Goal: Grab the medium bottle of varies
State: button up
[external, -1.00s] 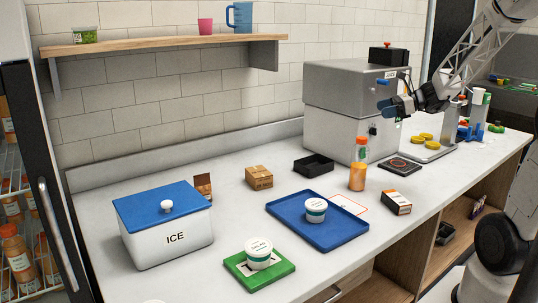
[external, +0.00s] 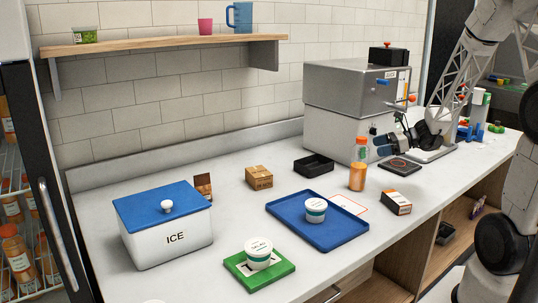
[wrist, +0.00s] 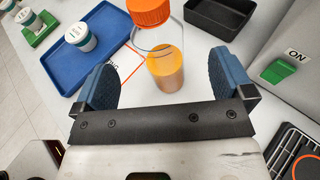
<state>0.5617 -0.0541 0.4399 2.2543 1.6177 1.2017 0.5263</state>
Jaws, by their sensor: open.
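A medium clear bottle (external: 358,174) with an orange cap and orange juice inside stands upright on the counter, right of the blue tray. In the wrist view the bottle (wrist: 163,60) lies ahead, in line with the gap between my fingers. My gripper (external: 380,147) is open and empty, at the right of the bottle in the external view. In the wrist view the blue finger pads of my gripper (wrist: 163,85) are spread wide on either side of the bottle's lower part.
The juicer machine (external: 345,120) stands behind the bottle. An ice box (external: 165,230) sits at left.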

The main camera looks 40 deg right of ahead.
aim_at(361, 151)
jog(key=shift+x, duration=1.35)
jog(key=shift+x, duration=2.55)
jog(key=shift+s+a, duration=0.1)
jog(key=shift+s, duration=0.05)
jog(key=c, duration=1.6)
